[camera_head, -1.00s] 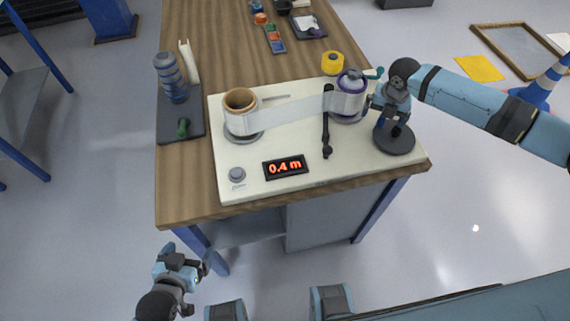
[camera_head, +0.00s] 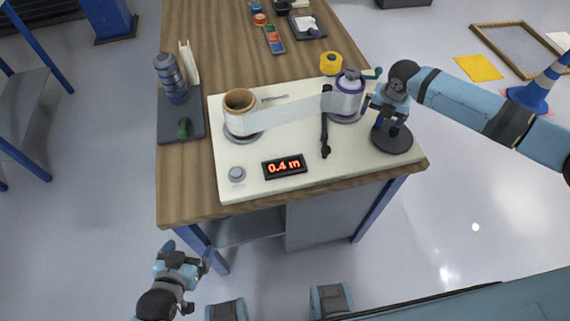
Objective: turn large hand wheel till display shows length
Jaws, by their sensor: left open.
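A dark round disc (camera_head: 392,143), which looks like the large hand wheel, lies at the right front corner of the cream board. My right gripper (camera_head: 388,123) points down over it, at a small upright knob near its far side. The fingers partly hide the knob, and whether they grip it is unclear. The display (camera_head: 285,167) at the board's front reads 0.4 m in red. A pale film strip (camera_head: 290,112) runs from the brown roller (camera_head: 240,101) to the purple-rimmed roller (camera_head: 348,97). My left gripper (camera_head: 189,256) is open and empty, off the table's front left.
A black lever (camera_head: 325,133) stands between the display and the wheel. A grey button (camera_head: 237,174) is at the board's front left. A dark tray (camera_head: 170,128) with a striped blue roll (camera_head: 171,77) is left of the board. A yellow roll (camera_head: 331,63) stands behind.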

